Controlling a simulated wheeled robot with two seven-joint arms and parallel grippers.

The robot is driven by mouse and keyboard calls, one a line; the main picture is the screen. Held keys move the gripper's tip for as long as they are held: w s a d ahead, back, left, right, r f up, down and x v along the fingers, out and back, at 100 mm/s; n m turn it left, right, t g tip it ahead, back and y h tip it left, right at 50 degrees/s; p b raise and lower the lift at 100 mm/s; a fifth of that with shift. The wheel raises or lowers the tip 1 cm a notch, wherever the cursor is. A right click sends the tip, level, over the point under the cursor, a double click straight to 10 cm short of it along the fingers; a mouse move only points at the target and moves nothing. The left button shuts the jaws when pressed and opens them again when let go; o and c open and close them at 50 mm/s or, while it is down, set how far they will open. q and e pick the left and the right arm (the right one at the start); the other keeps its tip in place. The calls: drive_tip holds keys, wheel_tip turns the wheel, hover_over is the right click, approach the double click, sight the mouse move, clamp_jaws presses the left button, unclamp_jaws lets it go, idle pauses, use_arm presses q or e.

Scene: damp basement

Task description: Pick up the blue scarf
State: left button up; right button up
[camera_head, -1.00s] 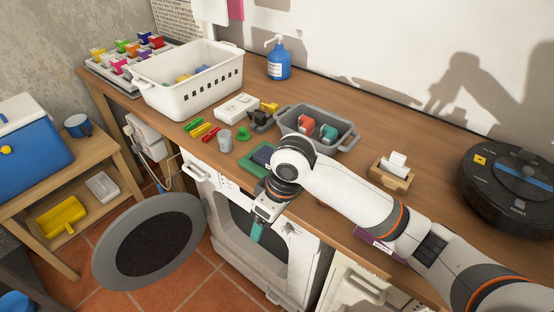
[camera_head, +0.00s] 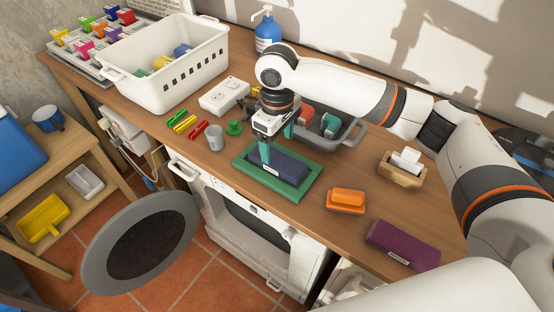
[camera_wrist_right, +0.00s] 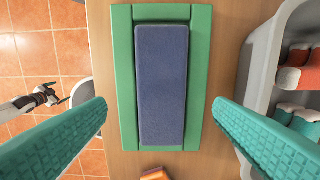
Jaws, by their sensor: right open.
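The blue scarf (camera_head: 278,164) is a flat, folded dark blue bundle with a small white label. It lies in a green tray (camera_head: 243,169) on the wooden counter. In the right wrist view the scarf (camera_wrist_right: 162,85) is centred and upright in the picture, with the green tray rim (camera_wrist_right: 123,90) around it. My right gripper (camera_head: 266,150) points down just above the scarf. Its teal fingers are apart, one on each side, with nothing between them touching. A small pale arm part with a dark end, seemingly my left gripper (camera_wrist_right: 55,96), shows over the floor.
A grey bin (camera_head: 347,138) with several coloured items stands close behind the tray. An orange bundle (camera_head: 345,200), a purple bundle (camera_head: 402,245) and a wooden holder (camera_head: 400,175) lie to the right. A grey cup (camera_head: 215,138) stands left. The washer door (camera_head: 140,242) hangs open.

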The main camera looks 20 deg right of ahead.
sight(277, 158)
wheel_tip(277, 158, down, 3)
drive_tip(key=shift+w+r+p, duration=0.1)
drive_tip(key=shift+p, duration=0.35)
wheel_tip(277, 158, down, 2)
drive_tip(key=shift+f, duration=0.3)
use_arm(q)
drive_tip(key=w, duration=0.1)
drive_tip(key=w+r, duration=0.1)
drive_tip(key=shift+w+d, duration=0.1)
drive_tip(key=shift+w, duration=0.25)
use_arm(e)
drive_tip(key=c, duration=1.1)
